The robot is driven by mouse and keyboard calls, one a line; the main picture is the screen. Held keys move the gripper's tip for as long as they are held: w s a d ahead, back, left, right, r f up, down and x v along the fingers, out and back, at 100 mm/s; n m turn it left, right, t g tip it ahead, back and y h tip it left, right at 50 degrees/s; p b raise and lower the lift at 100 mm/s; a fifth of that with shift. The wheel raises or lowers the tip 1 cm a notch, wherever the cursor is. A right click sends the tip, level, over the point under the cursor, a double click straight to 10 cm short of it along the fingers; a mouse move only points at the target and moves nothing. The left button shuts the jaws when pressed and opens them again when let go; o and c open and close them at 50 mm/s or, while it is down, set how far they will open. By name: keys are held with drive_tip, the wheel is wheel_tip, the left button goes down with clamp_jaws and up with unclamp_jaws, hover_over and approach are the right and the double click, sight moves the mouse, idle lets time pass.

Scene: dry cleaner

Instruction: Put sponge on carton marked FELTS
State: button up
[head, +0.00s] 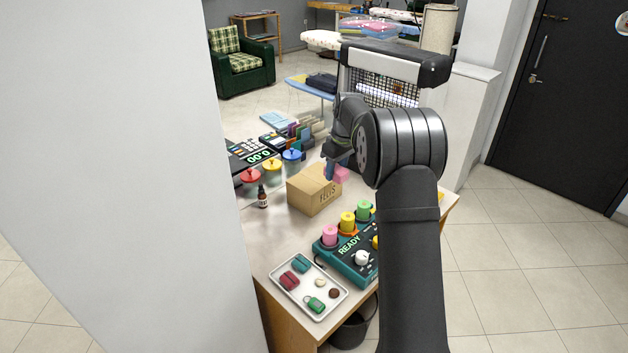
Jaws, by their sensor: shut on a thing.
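A pink block, which looks like the sponge (342,174), is at the carton's upper back right edge. My gripper (332,168) points down there and is shut on the sponge, partly covering it. I cannot tell whether the sponge touches the carton's top or hangs just above or behind it.
A green device reading READY (348,243) with coloured knobs stands in front of the carton. A white tray (322,314) with small items is nearer. A brown bottle (262,196) and red, yellow and blue-topped pots (250,176) stand left. My arm hides the counter's right side.

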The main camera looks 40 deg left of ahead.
wheel_tip(320, 180, up, 2)
drive_tip(key=w, duration=0.3)
hover_over(307, 188)
drive_tip(key=f, duration=0.6)
drive_tip(key=shift+w+d+f, duration=0.15)
drive_tip(key=shift+d, duration=0.15)
drive_tip(key=shift+f, duration=2)
drive_tip(key=o, duration=0.5)
drive_tip(key=shift+f, duration=0.15)
drive_tip(key=o, duration=0.4)
drive_tip(key=shift+o, duration=0.2)
